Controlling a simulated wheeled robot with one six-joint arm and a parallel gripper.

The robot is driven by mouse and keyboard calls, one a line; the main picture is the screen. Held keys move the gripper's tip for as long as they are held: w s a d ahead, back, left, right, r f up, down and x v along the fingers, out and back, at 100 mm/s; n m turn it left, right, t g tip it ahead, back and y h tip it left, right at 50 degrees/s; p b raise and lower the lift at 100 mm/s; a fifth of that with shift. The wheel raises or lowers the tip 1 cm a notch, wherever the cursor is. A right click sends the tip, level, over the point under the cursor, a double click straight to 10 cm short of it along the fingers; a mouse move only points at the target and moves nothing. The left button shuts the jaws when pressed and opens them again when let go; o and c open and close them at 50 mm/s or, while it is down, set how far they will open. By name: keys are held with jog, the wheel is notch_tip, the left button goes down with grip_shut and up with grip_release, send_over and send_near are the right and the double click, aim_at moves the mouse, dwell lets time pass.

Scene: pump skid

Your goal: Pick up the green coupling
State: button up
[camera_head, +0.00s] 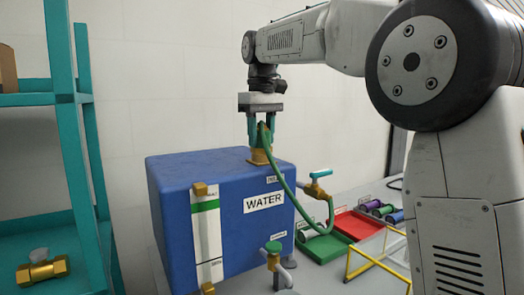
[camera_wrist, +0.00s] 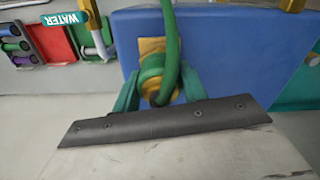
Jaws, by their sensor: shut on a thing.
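The green coupling (camera_head: 262,133), with a green hose (camera_head: 284,184) running from it, is at the brass fitting (camera_head: 260,157) on top of the blue water tank (camera_head: 170,190). My gripper (camera_head: 259,142) points down over the fitting, its teal fingers shut on the coupling from both sides. In the wrist view, the coupling (camera_wrist: 153,66) shows between the fingers as a green ring on brass, with the hose (camera_wrist: 171,35) passing in front. Whether the coupling is seated on the fitting or just above it, I cannot tell.
A brass valve with a teal handle (camera_head: 317,184) juts from the tank's right side. A lower tap with a green knob (camera_head: 273,247) stands in front. Green (camera_head: 322,248) and red (camera_head: 357,224) trays and a yellow frame (camera_head: 378,254) are at right. A teal shelf (camera_head: 60,99) stands left.

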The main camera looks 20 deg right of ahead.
jog(key=shift+r, duration=1.75)
jog(key=s+r, duration=0.1)
jog(key=s, duration=1.5)
jog(key=shift+r, duration=0.25)
jog(key=shift+a, duration=0.1)
